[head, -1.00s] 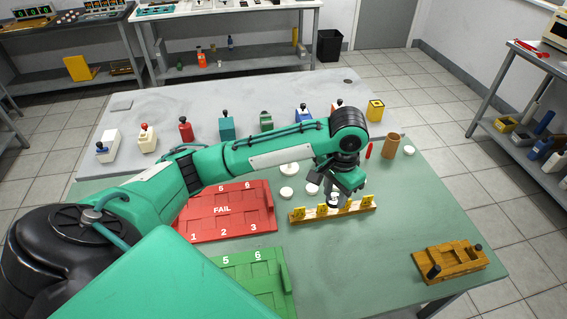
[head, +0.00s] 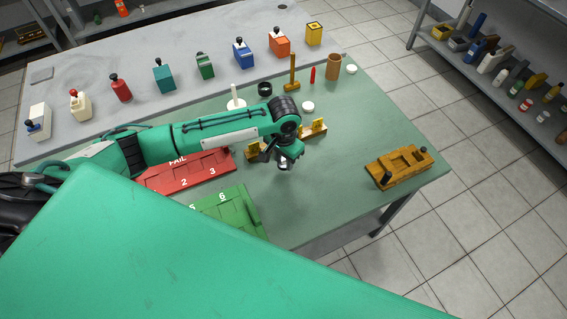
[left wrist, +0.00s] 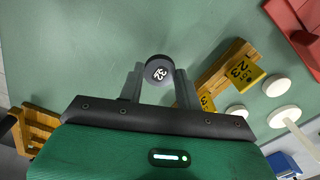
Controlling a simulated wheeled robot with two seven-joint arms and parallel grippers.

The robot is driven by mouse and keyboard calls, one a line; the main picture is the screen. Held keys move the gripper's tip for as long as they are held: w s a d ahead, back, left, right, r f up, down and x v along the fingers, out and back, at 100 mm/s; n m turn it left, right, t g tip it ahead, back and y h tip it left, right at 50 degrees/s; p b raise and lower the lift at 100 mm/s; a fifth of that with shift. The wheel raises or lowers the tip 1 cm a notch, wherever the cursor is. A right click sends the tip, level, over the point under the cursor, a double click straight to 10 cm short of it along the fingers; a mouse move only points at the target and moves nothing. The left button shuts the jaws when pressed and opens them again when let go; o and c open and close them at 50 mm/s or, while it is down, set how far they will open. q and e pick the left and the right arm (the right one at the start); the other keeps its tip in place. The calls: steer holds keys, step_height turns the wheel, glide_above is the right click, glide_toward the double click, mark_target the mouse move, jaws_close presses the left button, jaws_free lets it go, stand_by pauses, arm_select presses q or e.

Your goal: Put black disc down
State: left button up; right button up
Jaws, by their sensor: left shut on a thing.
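The black disc (left wrist: 158,71), with a white 32 on its face, is between the fingertips of my left gripper (left wrist: 158,83) in the left wrist view. The left gripper is shut on it. In the head view my left gripper (head: 284,166) hangs over the green mat (head: 320,190), just in front of the wooden rack (head: 313,131) with yellow number tags. The gripper and arm hide part of that rack, and the disc is hard to make out there. How far the disc is above the mat I cannot tell. My right gripper is not in view.
The red FAIL tray (head: 185,178) and green tray (head: 235,212) lie left of the gripper. A wooden fixture (head: 398,167) is at right. White discs (head: 308,107), a black ring (head: 265,88) and a mallet (head: 292,75) lie behind. Mat between gripper and fixture is clear.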

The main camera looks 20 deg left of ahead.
mark_target(284, 163)
arm_select(q)
steer(key=shift+f, duration=1.65)
steer(key=o, duration=0.5)
steer(key=shift+f, duration=0.15)
steer(key=o, duration=0.4)
steer(key=shift+o, duration=0.2)
